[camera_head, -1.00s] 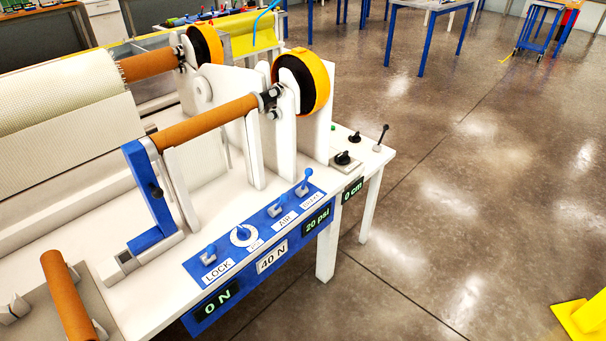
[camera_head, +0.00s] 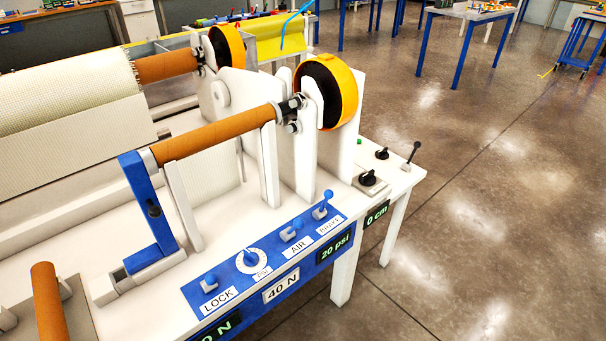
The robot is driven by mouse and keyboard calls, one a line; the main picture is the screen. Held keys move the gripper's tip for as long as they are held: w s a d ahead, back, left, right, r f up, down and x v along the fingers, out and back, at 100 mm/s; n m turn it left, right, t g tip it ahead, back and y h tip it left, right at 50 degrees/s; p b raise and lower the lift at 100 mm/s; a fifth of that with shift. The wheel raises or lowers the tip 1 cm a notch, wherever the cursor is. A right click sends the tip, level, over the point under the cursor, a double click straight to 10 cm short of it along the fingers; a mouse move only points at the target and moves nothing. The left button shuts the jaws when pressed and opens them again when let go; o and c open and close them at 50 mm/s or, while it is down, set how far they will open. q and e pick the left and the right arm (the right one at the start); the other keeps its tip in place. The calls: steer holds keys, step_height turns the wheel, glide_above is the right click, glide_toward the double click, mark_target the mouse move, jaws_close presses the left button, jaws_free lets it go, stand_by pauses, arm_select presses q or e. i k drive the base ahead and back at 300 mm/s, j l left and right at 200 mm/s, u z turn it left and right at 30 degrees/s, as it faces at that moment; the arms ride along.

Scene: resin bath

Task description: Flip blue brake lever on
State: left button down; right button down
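The blue brake lever (camera_head: 325,201) stands at the right end of the blue control panel (camera_head: 231,289), above the label BRAKE. It points up and leans slightly right. Left of it on the same panel are the blue air lever (camera_head: 291,231), a round white dial with a blue knob (camera_head: 251,259) and the blue lock lever (camera_head: 210,281). The displays read 20 psi and 40 N; another is partly cut off at the bottom edge. Neither of my grippers is in view.
A blue arm (camera_head: 149,213) rises left of the panel beside a brown roller (camera_head: 214,137). Orange-rimmed black wheels (camera_head: 322,92) stand behind. Black knobs and a black lever (camera_head: 412,154) sit at the table's right corner. Open floor (camera_head: 480,200) lies to the right.

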mark_target(328, 194)
steer(key=i+l+u, duration=0.75)
steer(key=i+j, duration=0.05)
steer(key=i, duration=0.05)
